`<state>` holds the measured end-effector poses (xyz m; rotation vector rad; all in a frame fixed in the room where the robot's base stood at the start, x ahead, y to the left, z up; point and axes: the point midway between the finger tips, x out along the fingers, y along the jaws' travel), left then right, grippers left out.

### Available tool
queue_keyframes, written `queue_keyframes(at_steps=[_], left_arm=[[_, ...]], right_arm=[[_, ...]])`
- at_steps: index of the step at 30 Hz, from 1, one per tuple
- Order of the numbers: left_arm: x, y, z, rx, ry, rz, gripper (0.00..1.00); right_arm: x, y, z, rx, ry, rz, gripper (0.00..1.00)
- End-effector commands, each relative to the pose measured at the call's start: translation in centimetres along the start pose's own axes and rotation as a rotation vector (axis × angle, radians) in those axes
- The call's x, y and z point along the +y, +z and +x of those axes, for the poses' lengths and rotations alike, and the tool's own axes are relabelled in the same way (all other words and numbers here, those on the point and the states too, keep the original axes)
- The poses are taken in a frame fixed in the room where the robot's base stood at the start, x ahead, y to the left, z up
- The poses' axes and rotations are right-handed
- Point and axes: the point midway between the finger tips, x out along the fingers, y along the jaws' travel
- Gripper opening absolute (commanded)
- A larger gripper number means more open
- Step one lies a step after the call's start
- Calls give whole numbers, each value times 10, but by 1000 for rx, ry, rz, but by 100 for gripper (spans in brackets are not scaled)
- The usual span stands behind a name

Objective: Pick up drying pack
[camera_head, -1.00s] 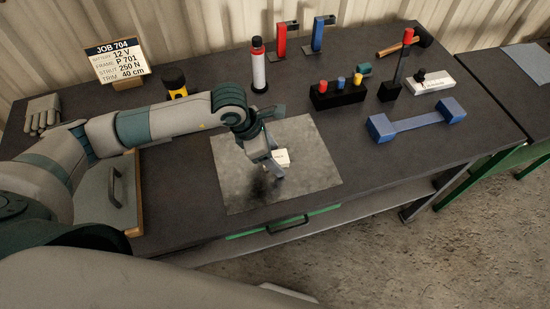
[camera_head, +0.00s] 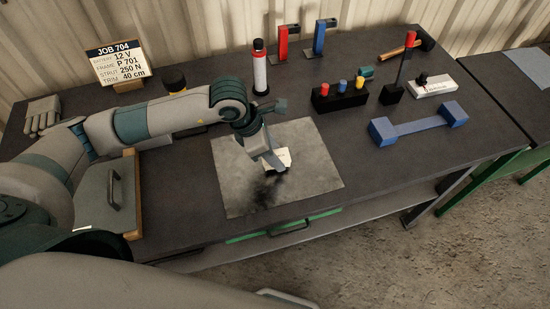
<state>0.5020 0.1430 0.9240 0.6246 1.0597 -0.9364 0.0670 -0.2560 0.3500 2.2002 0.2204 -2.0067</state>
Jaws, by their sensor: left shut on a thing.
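The drying pack (camera_head: 284,156) is a small white packet with dark print. It is over the grey square mat (camera_head: 318,178) in the middle of the bench. My left gripper (camera_head: 272,162) comes down from the left over the mat and is shut on the pack. The fingers hide part of the pack. I cannot tell how far the pack is above the mat. My right gripper is not in view.
A grey panel with a handle (camera_head: 100,200) lies at left. The job sign (camera_head: 120,62) is at back left. The bench front right is clear.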

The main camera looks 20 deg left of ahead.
Motion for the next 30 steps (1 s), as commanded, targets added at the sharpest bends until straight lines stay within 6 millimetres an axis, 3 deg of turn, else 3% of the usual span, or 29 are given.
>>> queue_keyframes(at_steps=[4,21,30], left_arm=[[-2,8,-18,-4,2,4,16],[-92,13,-75,-5,2,7,16],[-98,16,-86,1,-2,-4,16]], right_arm=[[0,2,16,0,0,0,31],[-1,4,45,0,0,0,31],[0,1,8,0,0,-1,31]])
